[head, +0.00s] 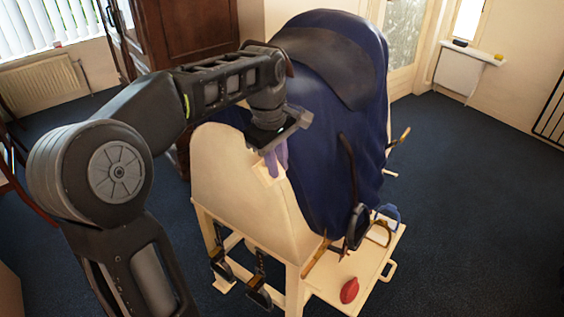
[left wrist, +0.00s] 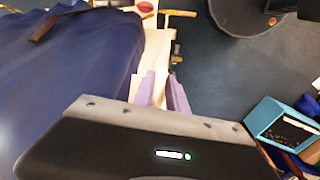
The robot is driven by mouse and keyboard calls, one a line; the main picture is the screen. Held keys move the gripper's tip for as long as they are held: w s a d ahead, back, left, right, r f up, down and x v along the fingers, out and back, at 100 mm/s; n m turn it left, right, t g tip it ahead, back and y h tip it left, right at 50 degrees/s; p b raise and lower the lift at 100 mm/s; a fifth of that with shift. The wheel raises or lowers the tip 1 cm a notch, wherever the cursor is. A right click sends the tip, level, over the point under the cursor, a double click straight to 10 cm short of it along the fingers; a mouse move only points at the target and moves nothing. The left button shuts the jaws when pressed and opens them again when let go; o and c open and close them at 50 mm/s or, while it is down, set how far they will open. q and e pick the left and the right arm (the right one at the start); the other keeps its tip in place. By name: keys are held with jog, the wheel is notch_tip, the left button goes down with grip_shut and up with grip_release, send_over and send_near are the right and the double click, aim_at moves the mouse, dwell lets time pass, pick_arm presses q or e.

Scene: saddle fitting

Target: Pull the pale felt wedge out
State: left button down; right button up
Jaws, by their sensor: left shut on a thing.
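My left gripper (head: 276,162) reaches down at the front edge of the navy saddle blanket (head: 310,150), which lies over the cream horse-shaped stand (head: 238,185). Its purple fingers are shut on the pale felt wedge (head: 263,172), a light patch beside the blanket edge. In the left wrist view the wedge (left wrist: 160,88) shows as a pale strip between the two fingers (left wrist: 164,92). The fingers hide much of it, and I cannot tell how far it sits under the blanket. A dark saddle (head: 330,65) lies on top. My right gripper is out of view.
A shelf (head: 325,275) low on the stand holds a red oval thing (head: 349,290). A stirrup (head: 357,225) hangs at the stand's right side. A teal box (left wrist: 280,125) shows at the right of the left wrist view. Dark floor is clear to the right.

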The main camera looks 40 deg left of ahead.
pick_arm(q)
jog(key=shift+s, duration=0.85)
jog(key=c, duration=1.3)
grip_release()
jog(key=shift+c, duration=0.2)
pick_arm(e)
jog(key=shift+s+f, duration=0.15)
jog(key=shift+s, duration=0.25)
pick_arm(q)
notch_tip(320, 180, up, 8)
jog(key=s+p, duration=0.1)
jog(key=p, duration=0.1)
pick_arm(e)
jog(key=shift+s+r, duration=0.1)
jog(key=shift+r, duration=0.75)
pick_arm(q)
jog(key=shift+a+f, duration=0.1)
jog(key=shift+f, duration=0.05)
